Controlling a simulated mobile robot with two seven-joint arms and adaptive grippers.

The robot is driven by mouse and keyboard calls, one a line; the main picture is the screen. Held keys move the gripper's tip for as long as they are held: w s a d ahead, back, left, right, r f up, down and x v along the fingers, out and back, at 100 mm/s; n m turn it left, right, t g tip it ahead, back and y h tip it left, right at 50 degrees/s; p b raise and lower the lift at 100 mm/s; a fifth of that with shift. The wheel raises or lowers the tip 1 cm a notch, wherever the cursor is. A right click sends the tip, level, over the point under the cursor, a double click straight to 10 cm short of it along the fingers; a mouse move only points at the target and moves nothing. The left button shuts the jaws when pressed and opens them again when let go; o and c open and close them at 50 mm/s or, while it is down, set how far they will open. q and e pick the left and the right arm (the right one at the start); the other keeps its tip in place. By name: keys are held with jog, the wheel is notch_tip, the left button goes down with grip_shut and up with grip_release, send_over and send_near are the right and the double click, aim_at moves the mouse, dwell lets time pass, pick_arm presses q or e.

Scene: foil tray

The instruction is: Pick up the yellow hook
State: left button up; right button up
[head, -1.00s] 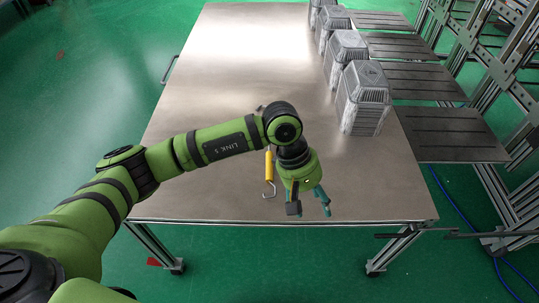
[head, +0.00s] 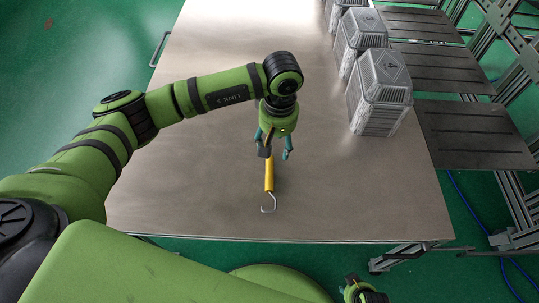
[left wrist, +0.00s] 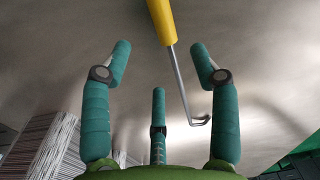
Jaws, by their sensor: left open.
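The yellow hook has a yellow handle (head: 269,174) and a bent metal end (head: 268,207). It lies on the metal table near its front edge, with the metal end toward me. My left gripper (head: 275,151) is over the far end of the handle, open and empty. In the left wrist view the yellow handle (left wrist: 161,20) is at the top, and its metal rod runs down between the spread teal fingers of the left gripper (left wrist: 160,52). Part of what looks like my right gripper (head: 362,290) shows at the bottom edge; its fingers are not clear.
The metal table (head: 200,190) is bare around the hook. Several stacks of foil trays (head: 380,95) stand along its right side. Dark shelf plates (head: 465,135) and a metal frame are beyond that side. A handle (head: 160,48) sticks out at the left edge.

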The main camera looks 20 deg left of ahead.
aim_at(270, 162)
pick_arm(q)
jog(key=f, duration=0.4)
jog(key=shift+s+a+f, duration=0.15)
jog(key=shift+a+f, duration=0.15)
jog(key=shift+a, duration=0.05)
jog(key=shift+c, duration=0.4)
grip_shut()
jog(key=shift+r, duration=0.1)
